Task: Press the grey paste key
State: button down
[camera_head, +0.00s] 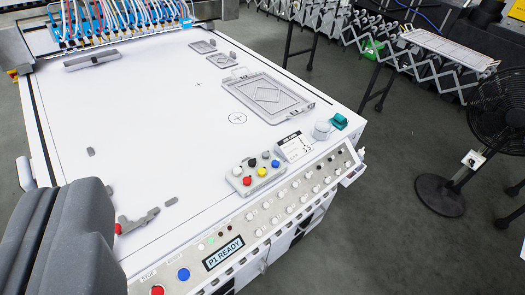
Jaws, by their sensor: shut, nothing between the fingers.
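A small grey key pad (256,173) lies on the white table near its front edge. Its keys stand in two rows: red, yellow and blue in front, white, grey and black behind. The grey key (252,163) is in the middle of the back row, small in this view. My gripper (85,205) is the large dark grey shape at the lower left. It is shut and empty, to the left of the pad and well apart from it in the picture. It hides the table's front left corner.
A control panel with a "P1 READY" display (223,253) and several knobs runs along the front edge. A label card (293,147), a clear cup (322,130) and a teal item (339,121) stand right of the pad. A grey tray (236,90) lies behind. The table's middle is clear.

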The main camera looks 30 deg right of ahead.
aim_at(265, 155)
jog(key=u, duration=0.05)
jog(key=i, duration=1)
jog(key=z, duration=0.1)
